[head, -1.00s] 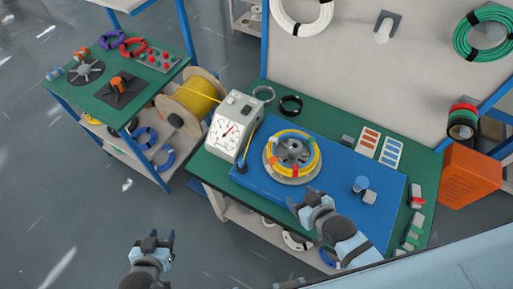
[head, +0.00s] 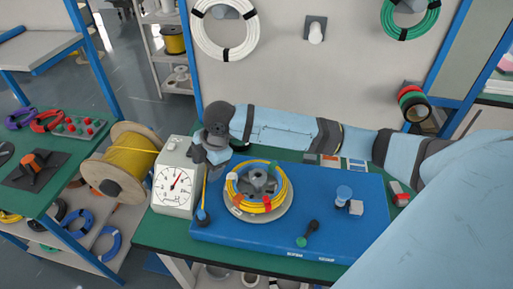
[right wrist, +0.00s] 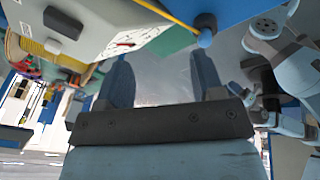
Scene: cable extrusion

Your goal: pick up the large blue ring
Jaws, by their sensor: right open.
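Two blue rings lie on the lower shelf of the left cart in the head view, one (head: 75,222) further left and one (head: 107,243) near the shelf's right end. I cannot tell which is the large one. My right gripper (head: 207,156) is above the workbench, beside the dial gauge (head: 174,186), well to the right of the rings and higher. Its two fingers (right wrist: 162,80) are apart in the right wrist view, with nothing between them. My left gripper does not show in the head view.
A yellow cable spool (head: 130,160) stands between the cart and my right gripper. A blue board (head: 330,225) on the workbench carries a yellow coil (head: 283,195). White (head: 203,40) and green (head: 387,25) coils hang on the back panel. Grey floor lies behind the cart.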

